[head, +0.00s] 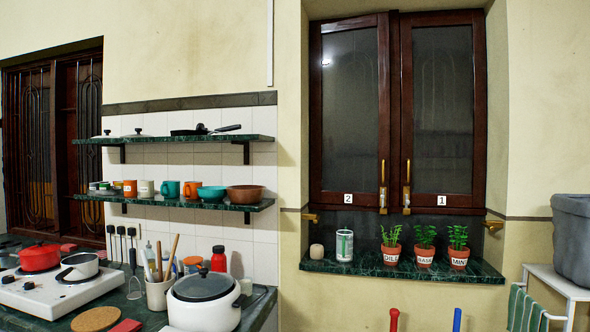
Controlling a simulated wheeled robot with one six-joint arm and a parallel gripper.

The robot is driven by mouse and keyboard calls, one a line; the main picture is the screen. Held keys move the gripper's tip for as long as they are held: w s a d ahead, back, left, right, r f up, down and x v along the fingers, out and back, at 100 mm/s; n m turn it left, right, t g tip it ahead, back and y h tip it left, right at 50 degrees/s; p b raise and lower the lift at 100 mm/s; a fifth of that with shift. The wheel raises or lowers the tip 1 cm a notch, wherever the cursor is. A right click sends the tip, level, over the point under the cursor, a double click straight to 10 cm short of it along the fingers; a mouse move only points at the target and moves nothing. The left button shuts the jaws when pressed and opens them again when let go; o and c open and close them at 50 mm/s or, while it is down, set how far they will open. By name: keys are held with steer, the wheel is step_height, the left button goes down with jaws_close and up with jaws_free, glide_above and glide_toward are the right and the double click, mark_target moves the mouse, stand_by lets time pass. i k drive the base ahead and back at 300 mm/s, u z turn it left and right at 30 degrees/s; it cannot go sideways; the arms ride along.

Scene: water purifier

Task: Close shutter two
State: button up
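Shutter two (350,95) is the left dark wood panel with a glass pane in the window recess. A white label "2" (348,198) is on its bottom rail. A brass handle (382,175) runs down near its inner edge. Shutter one (443,95) is beside it on the right, with a label "1" (441,200) and its own brass handle (407,175). Both panels stand nearly flush with the window, with a narrow dark seam between them. I cannot tell whether shutter two is fully closed or slightly ajar. My gripper is not in view.
A green marble sill (400,268) below the shutters holds a candle, a can (344,245) and three potted herbs (391,250). Red (394,320) and blue (457,320) handles rise at the bottom edge. A cooker (206,300) and shelves (180,203) are left; a grey bin (572,235) is right.

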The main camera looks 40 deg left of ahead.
mark_target(379, 20)
steer(key=u, duration=0.4)
steer(key=i, duration=1.65)
